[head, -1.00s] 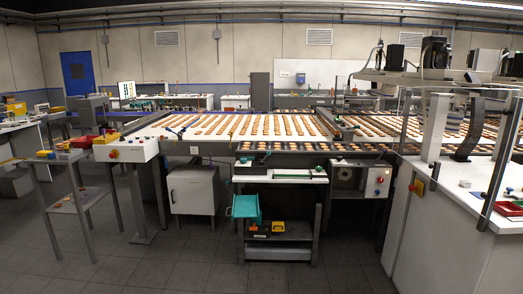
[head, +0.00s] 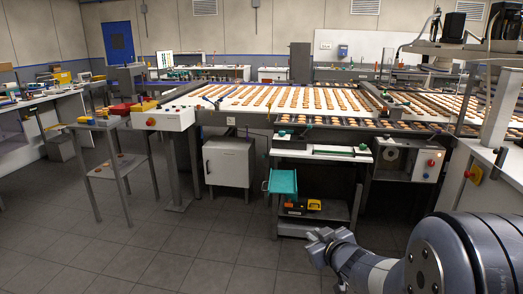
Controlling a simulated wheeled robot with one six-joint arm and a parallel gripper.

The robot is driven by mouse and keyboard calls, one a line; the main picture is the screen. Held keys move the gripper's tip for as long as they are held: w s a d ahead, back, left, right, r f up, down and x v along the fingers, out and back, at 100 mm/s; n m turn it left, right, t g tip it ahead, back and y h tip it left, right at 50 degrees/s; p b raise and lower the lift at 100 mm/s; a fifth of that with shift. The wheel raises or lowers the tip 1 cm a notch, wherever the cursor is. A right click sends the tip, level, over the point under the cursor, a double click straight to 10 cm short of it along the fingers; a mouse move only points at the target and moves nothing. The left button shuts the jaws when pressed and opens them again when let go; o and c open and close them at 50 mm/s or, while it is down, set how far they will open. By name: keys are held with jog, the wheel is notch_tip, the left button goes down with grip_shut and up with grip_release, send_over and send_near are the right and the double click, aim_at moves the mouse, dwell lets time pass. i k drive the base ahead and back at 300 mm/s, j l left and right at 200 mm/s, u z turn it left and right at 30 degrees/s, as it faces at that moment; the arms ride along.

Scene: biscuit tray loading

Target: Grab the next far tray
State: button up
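My gripper (head: 322,246) is at the bottom centre right, at the end of my arm reaching in from the lower right corner. It is seen small and from behind, and whether its fingers are open or shut is not clear. It is in front of the work stand, apart from it. A teal tray-like bin (head: 283,182) sits tilted at the stand's left side. Rows of biscuits (head: 290,97) lie on the white conveyor (head: 228,107) behind. I cannot tell for sure which thing is the far tray.
The stand's white top (head: 300,154) carries green-handled items. A low shelf (head: 322,215) holds a yellow and black item. A white cabinet (head: 229,160) stands under the conveyor. A small side table (head: 105,170) is at left, a white counter (head: 490,205) at right. The floor at front left is clear.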

aim_at(299, 119)
jog(key=i+u, duration=0.3)
jog(key=i, duration=1.45)
jog(key=i+j+z, duration=0.2)
jog(key=i+z, duration=0.25)
jog(key=i, duration=0.3)
jog(key=i+j+z, duration=0.4)
jog(key=i, duration=0.35)
jog(key=i+j+z, duration=0.45)
jog(key=i+j, duration=0.15)
jog(key=j, duration=0.1)
